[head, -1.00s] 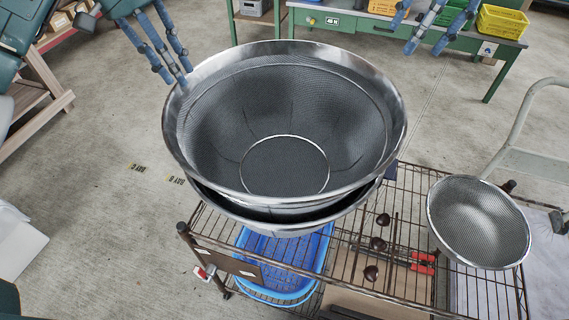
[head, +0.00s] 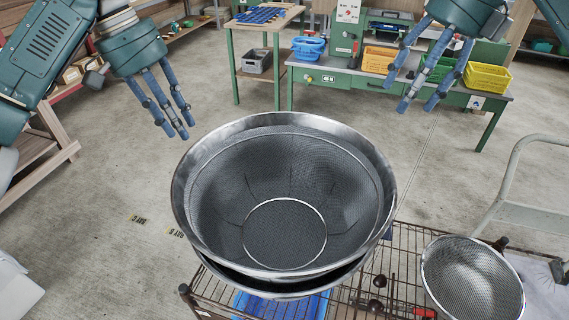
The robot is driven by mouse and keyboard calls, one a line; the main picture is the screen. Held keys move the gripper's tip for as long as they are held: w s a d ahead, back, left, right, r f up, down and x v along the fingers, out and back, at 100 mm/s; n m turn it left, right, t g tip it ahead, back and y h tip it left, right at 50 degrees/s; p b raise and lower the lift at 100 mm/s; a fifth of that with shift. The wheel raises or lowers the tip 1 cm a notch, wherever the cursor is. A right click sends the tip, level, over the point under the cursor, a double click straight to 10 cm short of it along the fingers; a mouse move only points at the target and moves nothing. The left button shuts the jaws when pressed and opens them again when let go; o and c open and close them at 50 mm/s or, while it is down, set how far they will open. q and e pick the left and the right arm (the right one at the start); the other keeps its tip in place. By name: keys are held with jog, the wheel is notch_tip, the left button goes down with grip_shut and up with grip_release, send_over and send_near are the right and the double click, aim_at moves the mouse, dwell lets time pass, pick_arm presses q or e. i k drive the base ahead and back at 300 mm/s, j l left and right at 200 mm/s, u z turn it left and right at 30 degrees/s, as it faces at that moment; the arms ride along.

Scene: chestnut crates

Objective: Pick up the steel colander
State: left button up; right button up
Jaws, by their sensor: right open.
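A large steel mesh colander (head: 284,190) with a wide shiny rim sits upright in the middle of the view. It is nested in a dark round vessel (head: 290,284) on a wire rack. A smaller steel mesh colander (head: 470,278) is at the lower right, apart from it. My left gripper (head: 180,134) is open and empty, its fingers pointing down just outside the large colander's upper-left rim. My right gripper (head: 414,105) is open and empty, up and to the right, clear of both colanders.
The brown wire rack (head: 228,293) carries dark round objects (head: 378,290) and something red-handled. Blue plastic (head: 265,308) shows under it. A pale tubular frame (head: 545,218) stands at right. A green workbench (head: 400,92) with yellow crates is behind. The floor between is open.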

aim_at(463, 277)
jog(key=k, duration=1.5)
